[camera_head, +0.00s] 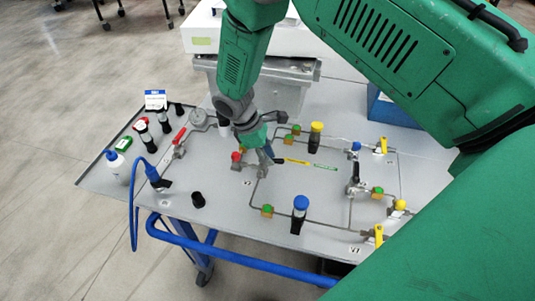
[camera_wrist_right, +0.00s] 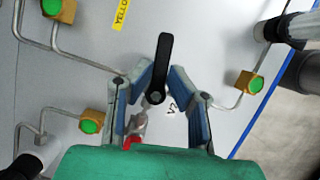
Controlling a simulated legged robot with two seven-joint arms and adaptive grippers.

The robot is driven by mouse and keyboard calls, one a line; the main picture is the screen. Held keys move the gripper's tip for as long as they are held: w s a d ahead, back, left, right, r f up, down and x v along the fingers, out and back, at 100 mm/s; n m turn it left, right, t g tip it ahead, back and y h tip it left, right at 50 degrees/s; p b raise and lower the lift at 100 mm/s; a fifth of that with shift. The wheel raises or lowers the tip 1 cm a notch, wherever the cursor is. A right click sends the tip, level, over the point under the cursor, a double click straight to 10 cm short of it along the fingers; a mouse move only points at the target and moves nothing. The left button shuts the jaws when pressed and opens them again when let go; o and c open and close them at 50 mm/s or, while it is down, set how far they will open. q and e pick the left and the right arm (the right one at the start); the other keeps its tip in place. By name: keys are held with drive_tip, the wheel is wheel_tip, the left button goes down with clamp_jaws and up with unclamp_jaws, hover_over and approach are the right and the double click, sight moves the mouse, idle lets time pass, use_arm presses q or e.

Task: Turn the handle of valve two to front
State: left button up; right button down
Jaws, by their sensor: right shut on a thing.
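Valve two has a black lever handle (camera_wrist_right: 164,60). A label reading V2 (camera_wrist_right: 172,108) is on the panel beside it. In the right wrist view my right gripper (camera_wrist_right: 160,82) has its blue-padded fingers on both sides of the handle's pivot end, and the lever's free end sticks out past the fingertips toward the yellow label. In the head view my right gripper (camera_head: 263,160) reaches down onto the grey panel and hides most of the valve. Only a dark end of the handle (camera_head: 278,160) shows to its right. My left gripper is out of view.
The grey panel (camera_head: 230,215) carries thin pipes and green-topped blocks (camera_head: 267,210). A red-handled valve (camera_head: 180,138) and a bottle (camera_head: 116,165) are at left.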

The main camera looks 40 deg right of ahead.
drive_tip(key=m, duration=0.1)
drive_tip(key=m+y, duration=0.1)
drive_tip(key=m, duration=0.1)
drive_tip(key=m+g, duration=0.1)
drive_tip(key=shift+s+a+m+y, duration=0.2)
drive_tip(key=shift+a+m+y, duration=0.05)
drive_tip(key=shift+m+y, duration=0.05)
drive_tip(key=m, duration=0.2)
drive_tip(key=m+y, duration=0.2)
drive_tip(key=m, duration=0.1)
drive_tip(key=shift+s+a+m+g, duration=0.15)
drive_tip(key=shift+a+m+g, duration=0.15)
drive_tip(key=shift+a, duration=0.1)
drive_tip(key=m+y, duration=0.1)
drive_tip(key=m, duration=0.3)
drive_tip(key=shift+a+y, duration=0.35)
drive_tip(key=shift+y, duration=0.05)
drive_tip(key=m, duration=0.1)
drive_tip(key=m+t+y, duration=0.1)
drive_tip(key=m, duration=0.1)
drive_tip(key=m+p, duration=0.1)
drive_tip(key=m, duration=0.1)
drive_tip(key=shift+w+a+f+t+y, duration=0.1)
drive_tip(key=shift+w+a+t+y, duration=0.15)
drive_tip(key=shift+a+t+y, duration=0.1)
drive_tip(key=shift+m, duration=0.5)
